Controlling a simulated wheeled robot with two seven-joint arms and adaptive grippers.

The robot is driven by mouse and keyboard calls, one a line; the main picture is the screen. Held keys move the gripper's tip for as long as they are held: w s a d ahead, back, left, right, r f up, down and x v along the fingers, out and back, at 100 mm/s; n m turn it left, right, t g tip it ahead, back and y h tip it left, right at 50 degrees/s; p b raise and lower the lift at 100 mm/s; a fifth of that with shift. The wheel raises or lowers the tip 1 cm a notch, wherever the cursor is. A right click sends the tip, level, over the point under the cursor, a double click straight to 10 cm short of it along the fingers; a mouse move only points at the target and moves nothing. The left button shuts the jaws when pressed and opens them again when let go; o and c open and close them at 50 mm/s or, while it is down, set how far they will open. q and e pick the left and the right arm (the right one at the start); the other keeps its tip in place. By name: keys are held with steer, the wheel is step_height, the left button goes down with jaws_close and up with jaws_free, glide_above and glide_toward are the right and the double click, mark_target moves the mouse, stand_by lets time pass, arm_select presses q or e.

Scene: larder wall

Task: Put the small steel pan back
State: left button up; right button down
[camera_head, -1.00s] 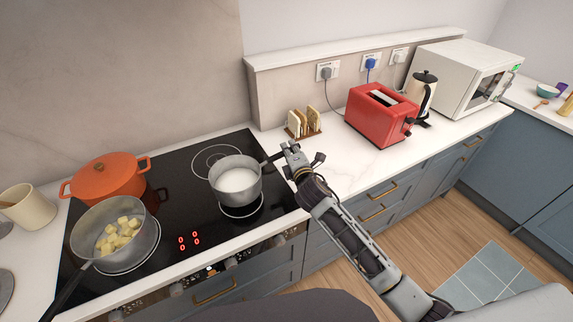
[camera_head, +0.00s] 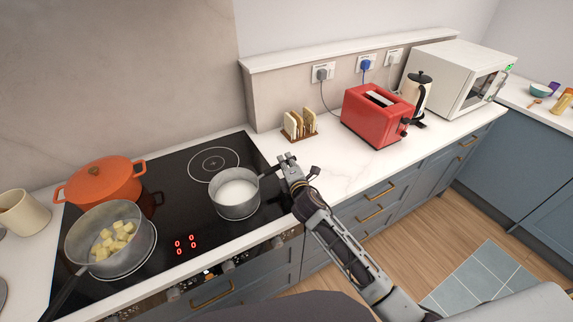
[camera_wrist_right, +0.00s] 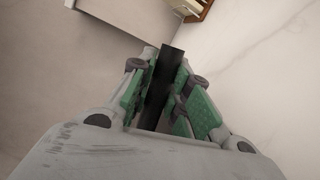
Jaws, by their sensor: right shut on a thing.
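The small steel pan (camera_head: 236,203) holds white liquid and is upright over the front right of the black hob (camera_head: 187,207). It hides the ring beneath it; it looks down on the glass, though a tiny gap cannot be ruled out. Its dark handle points right, toward my right gripper (camera_head: 284,161). My right gripper is shut on that handle; in the right wrist view the black handle (camera_wrist_right: 160,85) lies between the green finger pads (camera_wrist_right: 186,107). My left gripper is not in view.
A larger steel pan (camera_head: 76,241) with yellow cubes stands at the front left of the hob, an orange pot (camera_head: 100,183) behind it. The back right ring (camera_head: 213,164) is bare. A toast rack (camera_head: 299,126) and red toaster (camera_head: 376,119) stand on the counter.

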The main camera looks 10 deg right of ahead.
steer(key=shift+f, duration=0.15)
stand_by(0.3)
steer(key=c, duration=1.8)
jaws_free()
steer(key=shift+f, duration=0.25)
steer(key=o, duration=0.5)
steer(key=shift+c, duration=0.2)
steer(key=shift+s+r, duration=0.1)
steer(key=shift+r, duration=0.05)
steer(key=s+d+r+b, duration=0.1)
steer(key=s, duration=1)
steer(key=shift+s+r, duration=0.35)
steer(key=shift+r, duration=0.05)
